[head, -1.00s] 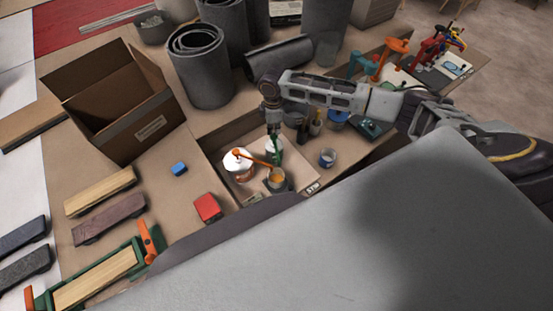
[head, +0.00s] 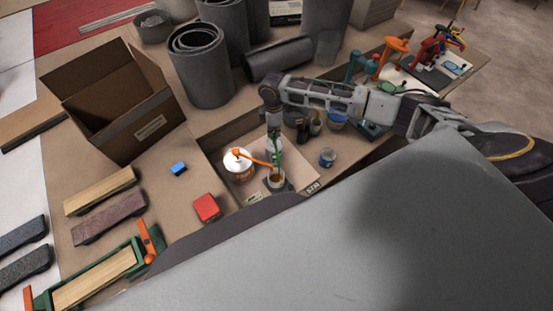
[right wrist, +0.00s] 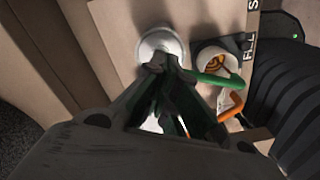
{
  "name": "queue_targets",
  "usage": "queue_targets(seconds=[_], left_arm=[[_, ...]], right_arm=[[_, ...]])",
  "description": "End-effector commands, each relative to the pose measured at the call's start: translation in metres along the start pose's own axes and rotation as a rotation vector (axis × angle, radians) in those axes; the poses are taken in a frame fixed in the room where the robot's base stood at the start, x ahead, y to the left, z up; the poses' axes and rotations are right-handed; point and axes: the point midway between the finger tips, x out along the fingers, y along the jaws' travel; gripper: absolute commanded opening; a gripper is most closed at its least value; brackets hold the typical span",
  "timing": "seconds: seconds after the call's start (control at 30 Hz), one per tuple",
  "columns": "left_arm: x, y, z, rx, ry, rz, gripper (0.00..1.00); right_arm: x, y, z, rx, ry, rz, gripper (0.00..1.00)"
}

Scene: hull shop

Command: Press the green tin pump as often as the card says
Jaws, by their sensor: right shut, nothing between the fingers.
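My right gripper (head: 274,143) points straight down over the green-pumped tin, fingers together and empty. In the right wrist view the fingertips (right wrist: 163,64) are at the pump head, above the tin's pale round top (right wrist: 158,43); I cannot tell how firmly they touch. The green spout (right wrist: 217,79) reaches toward a small cup (right wrist: 214,60) with orange-brown contents. A white tin (head: 238,173) with an orange pump stands left of the gripper, its spout (head: 256,160) also toward the cup. The card's number is not readable. My left gripper is not in view.
A red block (head: 206,207) and a blue block (head: 179,169) lie to the left. An open cardboard box (head: 130,120) and grey rolls (head: 200,80) stand behind. My grey body covers the lower right.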

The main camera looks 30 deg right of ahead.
Motion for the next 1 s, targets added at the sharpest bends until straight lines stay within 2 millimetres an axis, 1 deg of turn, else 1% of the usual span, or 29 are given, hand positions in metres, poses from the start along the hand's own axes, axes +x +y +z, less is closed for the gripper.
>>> queue_targets(seconds=[0.5, 0.77, 1.0], left_arm=[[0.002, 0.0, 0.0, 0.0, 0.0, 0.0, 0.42], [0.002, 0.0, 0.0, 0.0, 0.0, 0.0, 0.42], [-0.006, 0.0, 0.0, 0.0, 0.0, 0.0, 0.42]], right_arm=[[0.013, -0.001, 0.0, -0.001, -0.001, -0.003, 0.0], [0.012, -0.002, 0.0, -0.001, -0.001, -0.004, 0.0], [0.007, -0.002, 0.0, -0.001, -0.002, -0.005, 0.0]])
